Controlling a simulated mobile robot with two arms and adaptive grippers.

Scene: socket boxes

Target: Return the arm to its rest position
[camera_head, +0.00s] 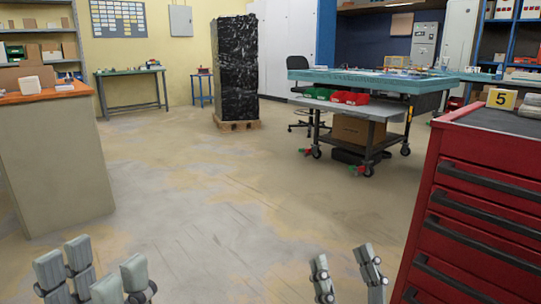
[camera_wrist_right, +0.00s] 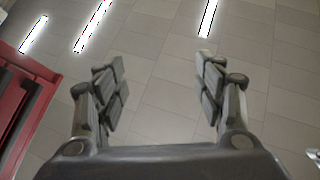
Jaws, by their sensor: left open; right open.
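My left gripper (camera_head: 98,270) is at the bottom left of the head view, its grey fingers apart with nothing between them. My right gripper (camera_head: 347,270) is at the bottom, right of the middle, with its fingers apart and empty. In the right wrist view my right gripper (camera_wrist_right: 160,85) shows two spread fingers with only a grey tiled surface and bright light strips behind them. Most of both arms is outside the head view.
A counter with an orange top (camera_head: 45,93) stands at the left. A wheeled workbench (camera_head: 360,80) and a black wrapped stack (camera_head: 235,70) stand further back. The floor between is clear.

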